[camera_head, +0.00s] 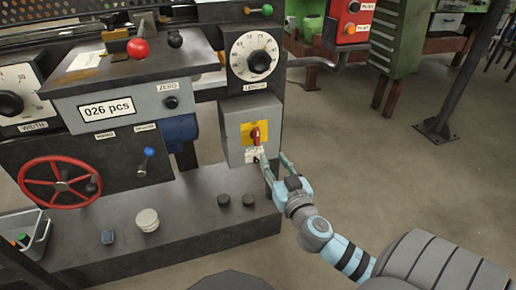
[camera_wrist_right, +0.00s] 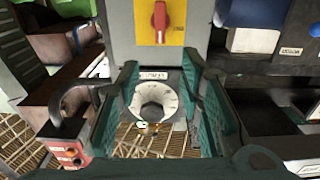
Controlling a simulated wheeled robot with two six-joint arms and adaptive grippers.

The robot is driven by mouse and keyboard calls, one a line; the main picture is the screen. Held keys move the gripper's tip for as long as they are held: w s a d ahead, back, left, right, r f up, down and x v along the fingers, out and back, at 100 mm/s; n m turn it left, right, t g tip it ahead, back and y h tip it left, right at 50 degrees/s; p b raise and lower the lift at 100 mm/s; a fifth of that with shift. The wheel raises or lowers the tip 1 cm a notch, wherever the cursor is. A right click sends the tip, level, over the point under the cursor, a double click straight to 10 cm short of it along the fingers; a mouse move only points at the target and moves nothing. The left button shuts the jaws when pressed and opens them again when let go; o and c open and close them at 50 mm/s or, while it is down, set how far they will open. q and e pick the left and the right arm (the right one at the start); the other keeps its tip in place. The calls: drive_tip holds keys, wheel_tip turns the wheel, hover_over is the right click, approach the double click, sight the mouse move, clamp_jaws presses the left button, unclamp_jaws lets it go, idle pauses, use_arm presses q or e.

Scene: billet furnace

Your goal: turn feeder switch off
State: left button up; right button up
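The feeder switch is a red knob (camera_head: 256,135) on a yellow plate (camera_head: 247,127), on the front of a grey box (camera_head: 232,115). The knob (camera_wrist_right: 160,21) also shows in the right wrist view, on its yellow plate at the top, with its handle lengthwise up and down the picture. My right gripper (camera_head: 273,164) is just below and right of the knob in the head view. Its two fingers (camera_wrist_right: 160,62) are apart, with nothing between them; the knob lies beyond the tips. Contact with the box cannot be told. My left gripper is not in view.
A length dial (camera_head: 255,56) sits above the switch box. Left are a red handwheel (camera_head: 60,183), a blue-knobbed lever (camera_head: 147,158) and a counter reading 026 pcs (camera_head: 100,109). Dark round knobs (camera_head: 236,200) stand on the base ledge. Open floor (camera_head: 400,200) lies right.

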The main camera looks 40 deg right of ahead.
sight(258, 133)
drive_tip(key=b+x, duration=0.1)
drive_tip(key=x, duration=1.1)
drive_tip(key=shift+w+d, duration=0.15)
drive_tip(key=shift+w, duration=0.1)
drive_tip(key=shift+w+d+r, duration=0.1)
drive_tip(key=shift+w+d, duration=0.05)
drive_tip(key=shift+w, duration=0.3)
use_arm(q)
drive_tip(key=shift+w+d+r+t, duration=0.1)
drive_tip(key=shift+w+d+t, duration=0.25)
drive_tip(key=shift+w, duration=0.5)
use_arm(e)
clamp_jaws()
